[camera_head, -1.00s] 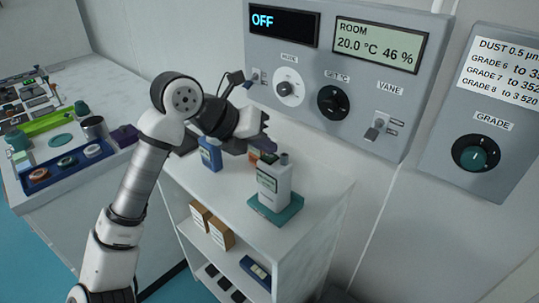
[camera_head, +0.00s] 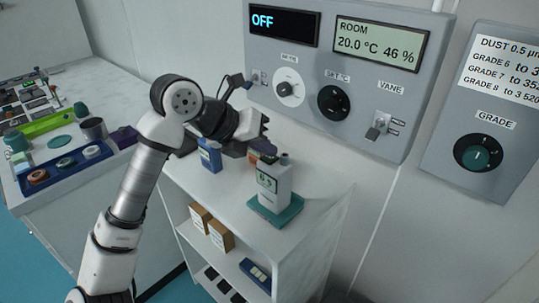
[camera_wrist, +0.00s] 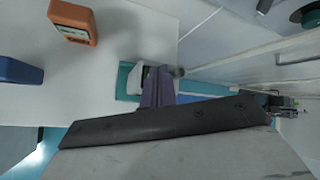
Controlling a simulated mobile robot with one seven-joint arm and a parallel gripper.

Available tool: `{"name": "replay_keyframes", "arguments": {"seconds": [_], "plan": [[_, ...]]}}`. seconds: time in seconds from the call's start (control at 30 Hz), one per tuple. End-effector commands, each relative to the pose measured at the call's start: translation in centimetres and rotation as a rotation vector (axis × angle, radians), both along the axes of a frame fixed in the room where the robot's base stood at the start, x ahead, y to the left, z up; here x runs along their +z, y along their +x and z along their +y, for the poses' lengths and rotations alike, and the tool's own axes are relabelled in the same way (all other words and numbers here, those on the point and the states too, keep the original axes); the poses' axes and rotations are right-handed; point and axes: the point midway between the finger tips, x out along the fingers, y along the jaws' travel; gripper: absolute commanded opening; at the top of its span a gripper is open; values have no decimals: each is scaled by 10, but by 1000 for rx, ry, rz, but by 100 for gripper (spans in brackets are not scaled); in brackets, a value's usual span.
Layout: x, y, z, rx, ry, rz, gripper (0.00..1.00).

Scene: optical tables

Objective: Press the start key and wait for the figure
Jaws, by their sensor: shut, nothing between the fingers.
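A white instrument (camera_head: 273,200) stands upright on a teal base (camera_head: 290,213) on the white shelf unit. Its small display now shows large dark digits, which look like 63 but are too small to be sure of. A short grey cap rises from its top. My gripper (camera_head: 264,148) is shut and empty, just behind and above the instrument's top. In the wrist view my fingers (camera_wrist: 158,88) overlap the white instrument (camera_wrist: 135,80) and hide part of it. I cannot tell whether they touch it. The start key is not clearly visible.
A blue device (camera_head: 209,156) stands on the shelf top to the left; an orange device (camera_wrist: 74,22) lies near it. A wall panel (camera_head: 350,100) with knobs stands close behind. A cluttered table (camera_head: 40,215) is at left.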

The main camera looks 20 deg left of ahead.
Motion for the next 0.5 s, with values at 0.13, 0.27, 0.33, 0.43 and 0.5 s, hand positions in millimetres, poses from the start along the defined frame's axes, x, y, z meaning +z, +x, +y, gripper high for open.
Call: {"name": "replay_keyframes", "arguments": {"seconds": [0.13,0.27,0.33,0.43,0.5], "plan": [[1,0,0,0,1,1,0],[7,0,0,-1,0,1,0],[11,0,0,-1,0,1,0],[16,0,0,-1,1,0,0],[16,0,0,-1,0,1,0]]}}
